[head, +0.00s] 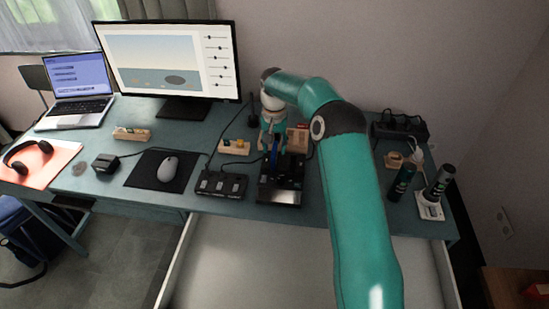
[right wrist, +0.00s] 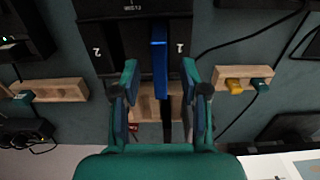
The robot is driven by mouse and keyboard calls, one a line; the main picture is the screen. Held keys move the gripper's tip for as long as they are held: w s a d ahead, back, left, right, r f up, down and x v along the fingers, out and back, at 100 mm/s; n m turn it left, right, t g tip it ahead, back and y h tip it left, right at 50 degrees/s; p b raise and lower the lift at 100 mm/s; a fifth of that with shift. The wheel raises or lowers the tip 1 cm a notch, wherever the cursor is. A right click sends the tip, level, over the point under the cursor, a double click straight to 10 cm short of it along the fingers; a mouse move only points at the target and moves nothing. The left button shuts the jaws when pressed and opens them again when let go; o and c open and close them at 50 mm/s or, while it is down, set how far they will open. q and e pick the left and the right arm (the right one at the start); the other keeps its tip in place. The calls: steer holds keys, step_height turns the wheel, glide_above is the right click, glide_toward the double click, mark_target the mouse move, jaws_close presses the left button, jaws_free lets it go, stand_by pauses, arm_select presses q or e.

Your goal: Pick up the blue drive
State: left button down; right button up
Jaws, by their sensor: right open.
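The blue drive (right wrist: 160,58) is a narrow upright slab on a black dock (right wrist: 110,12) with bays marked 1 and 2. In the right wrist view it sits by the 1 mark. In the head view the drive (head: 274,156) is a thin blue strip at the back of the dock (head: 279,195), partly hidden. My right gripper (head: 272,137) is over the rear of the dock, pointing down. In the right wrist view its open fingers (right wrist: 160,75) lie on either side of the drive, with gaps on both sides. My left gripper is not in view.
A wooden block with coloured pieces (head: 234,147) stands left of the dock, and another wooden block (head: 297,138) is behind it. A black button box (head: 220,185) sits close left. The monitor (head: 168,60) is behind. Dark bottles (head: 402,182) stand at the right. An open drawer (head: 250,265) is in front.

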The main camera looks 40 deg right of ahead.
steer(key=shift+f, duration=1.2)
jaws_close()
steer(key=shift+r, duration=0.1)
